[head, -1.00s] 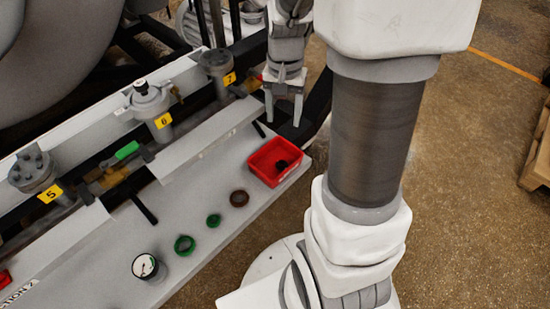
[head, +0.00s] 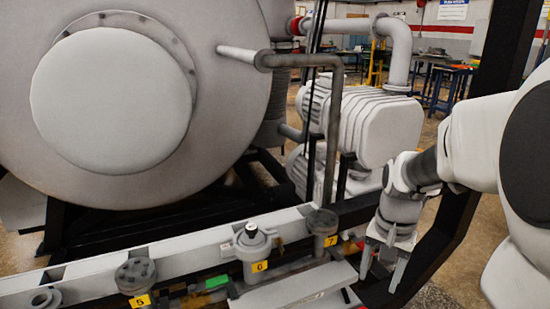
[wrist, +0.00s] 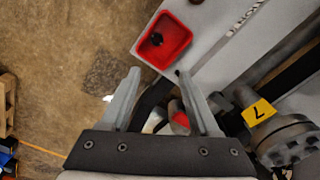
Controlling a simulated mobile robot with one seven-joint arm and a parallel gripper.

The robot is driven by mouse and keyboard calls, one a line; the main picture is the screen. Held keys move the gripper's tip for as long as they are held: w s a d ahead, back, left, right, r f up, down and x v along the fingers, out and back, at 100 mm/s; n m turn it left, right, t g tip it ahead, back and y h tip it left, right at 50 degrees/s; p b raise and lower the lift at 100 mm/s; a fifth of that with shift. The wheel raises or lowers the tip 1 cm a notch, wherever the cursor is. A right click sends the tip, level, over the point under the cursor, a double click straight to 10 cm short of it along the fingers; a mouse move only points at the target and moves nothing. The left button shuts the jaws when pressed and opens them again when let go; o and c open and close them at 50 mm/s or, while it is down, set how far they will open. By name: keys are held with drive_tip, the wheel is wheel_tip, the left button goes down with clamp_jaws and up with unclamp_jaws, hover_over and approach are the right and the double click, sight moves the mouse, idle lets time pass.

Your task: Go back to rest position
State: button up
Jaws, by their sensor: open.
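My gripper (head: 382,272) hangs at the right of the head view, fingers pointing down, apart and empty. It is beside the valve block with the yellow 7 tag (head: 330,240). In the wrist view my gripper (wrist: 165,98) also shows open, with nothing between its fingertips. My arm comes in from the right edge of the head view and is bent above the gripper.
The wrist view shows a red bin (wrist: 163,41) with a dark piece inside, on a pale bench (wrist: 215,50). The furnace vessel (head: 220,90) and a ribbed pump (head: 365,120) stand behind the valve row. A wooden pallet (wrist: 6,103) lies on open floor at left.

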drive_tip(key=s+a+r+n+t, duration=0.5)
drive_tip(key=s+a+r+n, duration=0.2)
drive_tip(key=s+a+r, duration=0.4)
wheel_tip(320, 180, up, 12)
drive_tip(key=d+p, duration=0.1)
drive_tip(key=p, duration=1.2)
drive_tip(key=shift+s+r, duration=0.2)
drive_tip(key=shift+s, duration=0.25)
drive_tip(key=shift+n, duration=0.3)
